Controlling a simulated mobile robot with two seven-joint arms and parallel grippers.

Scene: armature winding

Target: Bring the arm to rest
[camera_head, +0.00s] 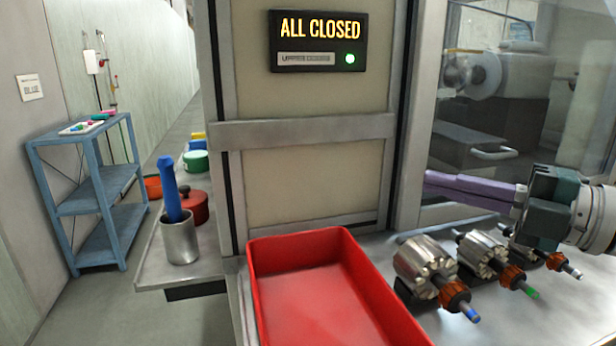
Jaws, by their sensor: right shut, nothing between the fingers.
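My right gripper (432,184) comes in from the right edge, with purple fingers pointing left and a dark green body. Its fingers lie together and hold nothing. It hovers above the row of metal armatures at the back of the bench, in front of the glass. The nearest armature (428,268) has an orange commutator and a blue shaft tip. My left gripper is not in view.
An empty red tray (340,305) sits on the bench left of the armatures. A panel reads ALL CLOSED on a lit sign (318,41). A metal cup (180,242) with a blue-handled tool stands on the left counter. A blue shelf (95,195) stands at the far left.

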